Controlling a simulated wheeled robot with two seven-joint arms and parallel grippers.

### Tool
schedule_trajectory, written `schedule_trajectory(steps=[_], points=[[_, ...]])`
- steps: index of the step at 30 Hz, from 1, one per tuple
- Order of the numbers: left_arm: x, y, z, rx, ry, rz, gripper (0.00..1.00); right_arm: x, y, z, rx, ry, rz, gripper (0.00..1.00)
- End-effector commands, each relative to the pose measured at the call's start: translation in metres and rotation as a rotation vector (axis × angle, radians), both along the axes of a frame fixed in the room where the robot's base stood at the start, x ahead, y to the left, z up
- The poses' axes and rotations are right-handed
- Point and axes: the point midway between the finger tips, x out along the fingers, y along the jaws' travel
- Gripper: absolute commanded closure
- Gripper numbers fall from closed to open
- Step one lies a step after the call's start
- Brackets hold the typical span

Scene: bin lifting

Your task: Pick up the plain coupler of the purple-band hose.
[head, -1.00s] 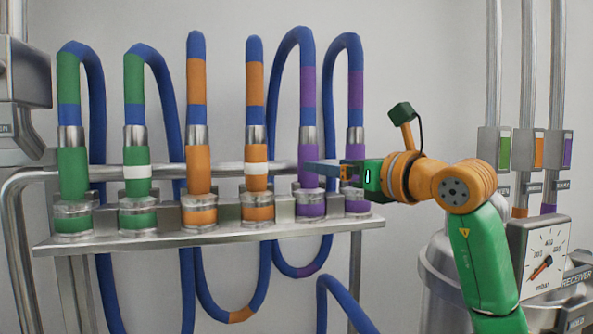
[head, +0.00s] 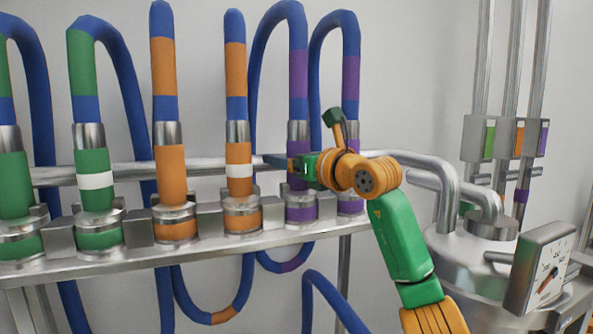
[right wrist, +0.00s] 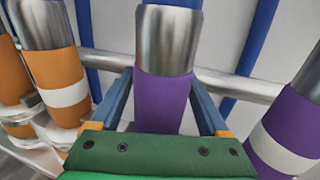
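The plain purple coupler (head: 299,184) stands upright in the rack, with a silver collar on top and a hose with a purple band (head: 298,75) rising from it. In the right wrist view the plain purple coupler (right wrist: 162,102) stands between the two blue fingers of my right gripper (right wrist: 160,76), with a visible gap on each side. My right gripper (head: 280,160) is open around it, and partly hides it in the head view. The white-ringed purple coupler (right wrist: 283,135) is just to the right, partly behind my arm in the head view. My left gripper is not in view.
Orange couplers (head: 171,175) and green couplers (head: 95,180) stand to the left on the metal rack shelf (head: 140,257). A horizontal pipe (head: 120,170) runs behind them. A tank with a gauge (head: 540,270) stands at the right.

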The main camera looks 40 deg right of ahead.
Motion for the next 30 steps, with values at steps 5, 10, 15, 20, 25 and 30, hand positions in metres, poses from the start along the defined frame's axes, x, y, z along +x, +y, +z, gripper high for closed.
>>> schedule_trajectory(steps=[5,10,15,20,25,30], points=[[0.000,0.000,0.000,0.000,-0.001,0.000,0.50,0.000,0.000,0.000,0.000,-0.001,0.000,0.73],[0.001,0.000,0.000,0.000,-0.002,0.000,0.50,0.000,0.000,0.001,0.000,-0.002,0.000,1.00],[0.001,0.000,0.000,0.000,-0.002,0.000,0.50,-0.001,0.000,0.002,0.000,-0.004,0.000,1.00],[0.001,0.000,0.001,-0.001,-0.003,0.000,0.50,-0.001,0.000,0.008,0.001,-0.005,0.001,1.00],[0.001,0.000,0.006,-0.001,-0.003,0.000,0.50,-0.001,0.001,0.037,0.002,-0.009,0.002,1.00],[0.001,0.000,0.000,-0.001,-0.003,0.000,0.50,-0.035,0.013,0.077,-0.002,-0.013,0.002,1.00]])
